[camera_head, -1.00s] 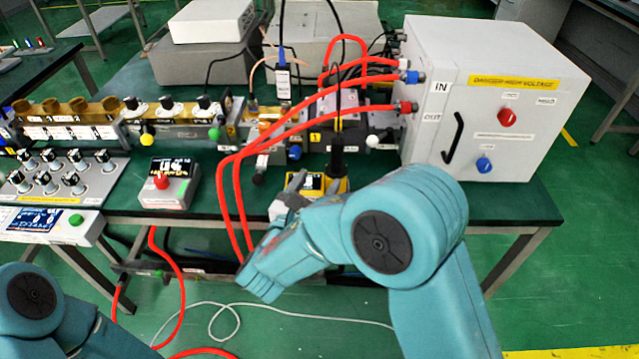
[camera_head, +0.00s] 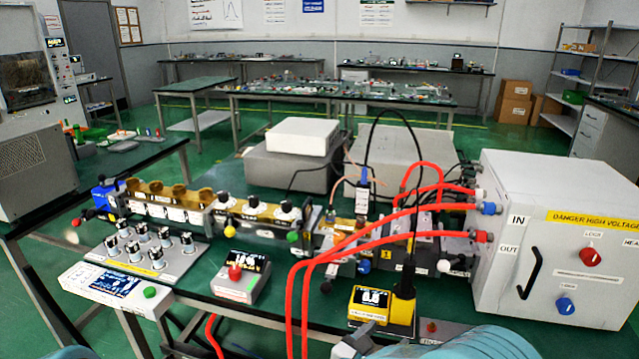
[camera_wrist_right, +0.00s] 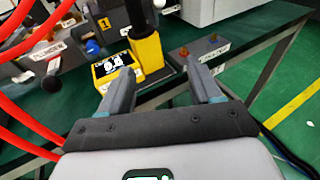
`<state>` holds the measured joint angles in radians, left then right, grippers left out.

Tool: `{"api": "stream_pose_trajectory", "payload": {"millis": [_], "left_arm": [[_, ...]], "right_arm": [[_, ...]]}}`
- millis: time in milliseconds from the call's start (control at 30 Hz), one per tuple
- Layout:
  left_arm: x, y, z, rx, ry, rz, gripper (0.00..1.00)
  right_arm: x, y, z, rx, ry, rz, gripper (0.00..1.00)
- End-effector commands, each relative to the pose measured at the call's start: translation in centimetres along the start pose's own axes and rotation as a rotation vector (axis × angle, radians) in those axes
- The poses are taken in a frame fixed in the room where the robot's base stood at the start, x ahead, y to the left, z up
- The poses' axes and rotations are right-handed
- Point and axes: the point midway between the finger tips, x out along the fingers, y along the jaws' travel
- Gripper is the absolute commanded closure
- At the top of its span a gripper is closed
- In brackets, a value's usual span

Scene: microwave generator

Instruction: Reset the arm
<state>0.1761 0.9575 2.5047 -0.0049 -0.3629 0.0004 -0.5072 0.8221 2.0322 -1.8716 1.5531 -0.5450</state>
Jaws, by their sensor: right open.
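My right gripper (camera_wrist_right: 160,85) is open in the right wrist view, with nothing between its two grey fingers. The fingers point toward the bench edge. A yellow meter with a lit display (camera_wrist_right: 110,66) and an upright yellow block (camera_wrist_right: 147,52) with a black top stand just beyond the left finger. In the head view, part of the grey right gripper (camera_head: 362,340) shows at the bottom edge, in front of the yellow meter (camera_head: 369,303). My teal right arm is mostly cut off below. My left gripper is out of view; only a bit of teal arm shows at bottom left.
A white high-voltage cabinet (camera_head: 562,240) stands at the right, with red hoses (camera_head: 385,232) looping to the bench apparatus. A grey box with a red button (camera_head: 241,278) and a switch panel (camera_head: 147,248) stand left. Green floor lies free beyond the bench's right edge.

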Motion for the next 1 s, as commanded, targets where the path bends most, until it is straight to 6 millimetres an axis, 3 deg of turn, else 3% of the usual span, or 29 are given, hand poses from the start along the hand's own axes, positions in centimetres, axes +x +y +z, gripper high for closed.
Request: {"api": "stream_pose_trajectory", "payload": {"millis": [67,167,267,400,500,567,700,800,1000], "left_arm": [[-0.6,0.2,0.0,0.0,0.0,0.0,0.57],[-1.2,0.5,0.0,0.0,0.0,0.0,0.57],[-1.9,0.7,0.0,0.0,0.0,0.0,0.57],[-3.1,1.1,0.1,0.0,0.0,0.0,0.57],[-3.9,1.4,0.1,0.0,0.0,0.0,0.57],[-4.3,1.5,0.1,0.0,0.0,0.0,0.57],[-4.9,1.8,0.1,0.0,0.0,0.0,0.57],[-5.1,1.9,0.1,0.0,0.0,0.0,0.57],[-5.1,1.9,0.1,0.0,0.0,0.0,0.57]], "right_arm": [[0.8,-3.0,-4.4,0.001,0.189,-0.089,0.36],[0.0,-7.9,-11.2,0.056,0.487,-0.256,0.36],[-3.5,-12.6,-17.4,0.181,0.786,-0.475,0.36],[-12.2,-16.7,-23.6,0.547,1.176,-0.926,0.36],[-17.0,-16.1,-25.2,0.935,1.311,-1.288,0.36],[-18.2,-15.2,-25.5,1.185,1.31,-1.482,0.36],[-17.1,-14.0,-25.8,1.688,1.143,-1.788,0.36],[-15.6,-14.3,-26.0,1.909,1.002,-1.881,0.36],[-14.6,-14.7,-26.1,2.034,0.905,-1.918,0.36]]}}
